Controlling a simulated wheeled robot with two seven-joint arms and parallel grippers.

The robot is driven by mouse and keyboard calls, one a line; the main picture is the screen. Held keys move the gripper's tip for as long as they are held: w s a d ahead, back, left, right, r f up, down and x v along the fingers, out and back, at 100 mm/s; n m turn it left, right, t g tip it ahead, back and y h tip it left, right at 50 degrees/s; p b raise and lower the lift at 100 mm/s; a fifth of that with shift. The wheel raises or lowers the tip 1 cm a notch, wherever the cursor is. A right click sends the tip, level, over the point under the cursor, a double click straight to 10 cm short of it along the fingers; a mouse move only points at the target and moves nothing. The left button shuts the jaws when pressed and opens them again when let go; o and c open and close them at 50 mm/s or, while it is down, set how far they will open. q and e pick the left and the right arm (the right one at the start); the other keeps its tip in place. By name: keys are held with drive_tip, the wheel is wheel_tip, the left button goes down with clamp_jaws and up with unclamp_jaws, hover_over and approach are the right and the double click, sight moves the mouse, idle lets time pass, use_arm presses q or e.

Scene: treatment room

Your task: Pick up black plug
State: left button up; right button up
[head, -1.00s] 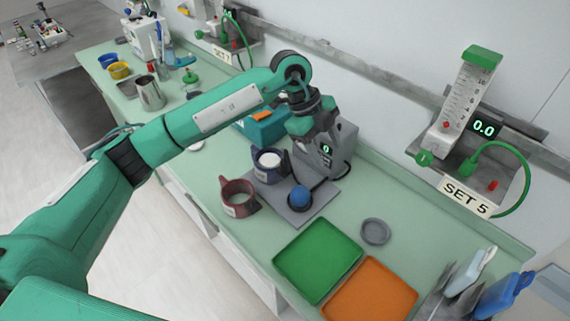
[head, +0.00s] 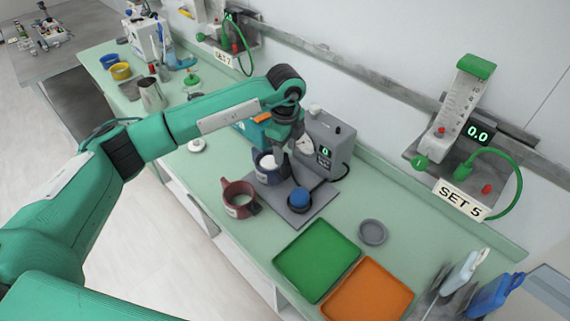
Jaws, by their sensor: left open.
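I cannot make out a black plug for certain. My left gripper (head: 281,160) is open and points down at the right rim of a navy cup (head: 263,176), in front of a grey device with a green "0" display (head: 325,150). It partly hides the cup and the device. Whether the fingers touch anything, I cannot tell. A blue round knob (head: 299,196) on a dark base stands on the device's grey plate (head: 312,207), to the right of the gripper. My right gripper is not in view.
A dark red mug (head: 238,198) stands left of the plate. A green tray (head: 316,260), an orange tray (head: 368,293) and a grey round dish (head: 372,232) lie nearer the right. A wall unit labelled "SET 5" (head: 463,197) hangs behind. A steel pitcher (head: 151,95) stands far left.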

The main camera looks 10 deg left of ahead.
sight(285, 163)
use_arm(q)
drive_tip(key=shift+f, duration=0.25)
drive_tip(key=f+p, duration=0.3)
drive_tip(key=f, duration=0.1)
drive_tip(key=shift+w+a, duration=0.1)
drive_tip(key=shift+w, duration=0.15)
drive_tip(key=shift+f, duration=0.4)
drive_tip(key=c, duration=0.9)
clamp_jaws()
drive_tip(key=shift+r, duration=0.1)
